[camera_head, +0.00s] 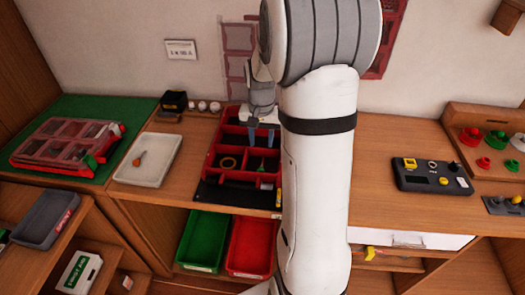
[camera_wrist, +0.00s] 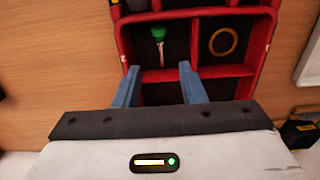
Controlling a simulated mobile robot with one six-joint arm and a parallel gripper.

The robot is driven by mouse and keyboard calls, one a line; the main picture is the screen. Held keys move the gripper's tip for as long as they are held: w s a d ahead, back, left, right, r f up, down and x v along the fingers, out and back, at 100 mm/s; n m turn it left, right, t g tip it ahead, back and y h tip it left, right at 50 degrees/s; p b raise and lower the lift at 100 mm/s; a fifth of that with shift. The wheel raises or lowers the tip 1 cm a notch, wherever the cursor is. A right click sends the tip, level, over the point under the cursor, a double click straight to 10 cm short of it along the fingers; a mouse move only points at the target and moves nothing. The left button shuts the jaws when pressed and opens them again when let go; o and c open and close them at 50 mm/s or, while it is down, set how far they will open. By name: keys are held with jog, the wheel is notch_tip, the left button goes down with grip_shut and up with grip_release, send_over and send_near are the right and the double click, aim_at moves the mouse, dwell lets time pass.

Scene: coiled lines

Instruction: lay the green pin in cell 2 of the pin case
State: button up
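The green pin (camera_wrist: 158,38) lies in a black-lined cell of an open red divided tray (camera_wrist: 122,38). Its green head points away from my gripper and its thin pale shank points toward it. In the head view the pin (camera_head: 262,166) is small in the tray (camera_head: 213,152). My gripper (camera_wrist: 159,70) is open, with its two blue fingers apart and nothing between them. It is over the tray, just beside the pin's cell. A red case (camera_head: 40,163) with windowed cells lies on the green mat at the left. I cannot tell which is the pin case, and no cell number is readable.
A yellow ring (camera_wrist: 223,42) lies in the cell right of the pin. A white tray (camera_head: 164,147) with an orange-handled tool stands left of the red tray. Green (camera_head: 184,243) and red (camera_head: 234,247) bins sit below. A dark control box (camera_head: 405,184) is at right.

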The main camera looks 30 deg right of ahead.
jog(key=s+a+r+n+t, duration=0.1)
jog(key=s+a+r+n, duration=0.2)
jog(key=s, duration=0.6)
jog(key=s+a+r+n+t, duration=0.2)
jog(key=s+a+r+n, duration=0.1)
jog(key=s+a+r, duration=0.4)
jog(key=s+a, duration=0.2)
jog(key=s, duration=0.1)
jog(key=shift+a+n, duration=0.4)
